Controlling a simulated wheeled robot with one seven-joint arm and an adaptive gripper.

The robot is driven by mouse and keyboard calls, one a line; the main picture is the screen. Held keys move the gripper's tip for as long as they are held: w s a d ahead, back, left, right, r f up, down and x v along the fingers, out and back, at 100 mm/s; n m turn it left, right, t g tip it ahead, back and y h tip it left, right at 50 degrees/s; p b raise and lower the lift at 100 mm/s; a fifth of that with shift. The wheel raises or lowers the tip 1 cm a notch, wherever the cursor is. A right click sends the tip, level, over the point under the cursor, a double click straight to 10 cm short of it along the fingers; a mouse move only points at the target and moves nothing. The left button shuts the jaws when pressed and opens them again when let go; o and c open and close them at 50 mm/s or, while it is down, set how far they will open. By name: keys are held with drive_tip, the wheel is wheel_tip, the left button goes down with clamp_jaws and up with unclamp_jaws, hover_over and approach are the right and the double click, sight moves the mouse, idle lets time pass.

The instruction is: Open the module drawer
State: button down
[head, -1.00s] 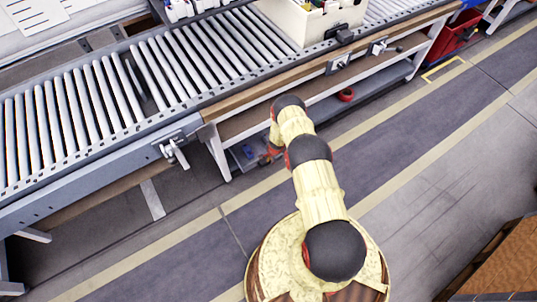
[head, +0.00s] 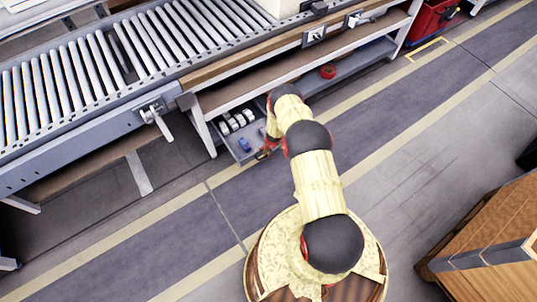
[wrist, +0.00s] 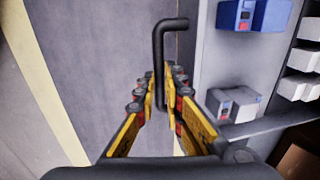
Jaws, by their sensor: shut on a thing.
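The module drawer (head: 228,148) is a grey tray pulled partly out from under the conveyor bench. White modules (head: 236,121) and a blue module (head: 244,144) lie in it. In the wrist view the drawer (wrist: 206,70) is at the right, with a blue-topped module (wrist: 253,14) and a grey module (wrist: 233,104) inside. Its black bent handle (wrist: 159,50) stands out on the drawer's left side there. My gripper (wrist: 160,105) is shut on the handle, its yellow fingers on both sides. In the head view my gripper (head: 265,153) is small and partly hidden by my arm.
The roller conveyor (head: 90,75) and its bench run above the drawer. A white bench leg (head: 203,127) stands close left of it. A red ring (head: 327,71) lies on the lower shelf. The floor aisle (head: 410,120) is clear; a wooden cabinet (head: 495,235) stands at right.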

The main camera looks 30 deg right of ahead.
drive_tip(key=c, duration=1.9)
unclamp_jaws()
drive_tip(key=shift+r, duration=0.75)
drive_tip(key=r, duration=0.3)
drive_tip(key=s+r, duration=0.1)
drive_tip(key=r, duration=0.2)
drive_tip(key=s+r, duration=0.1)
drive_tip(key=r, duration=0.3)
drive_tip(key=shift+s+r, duration=0.1)
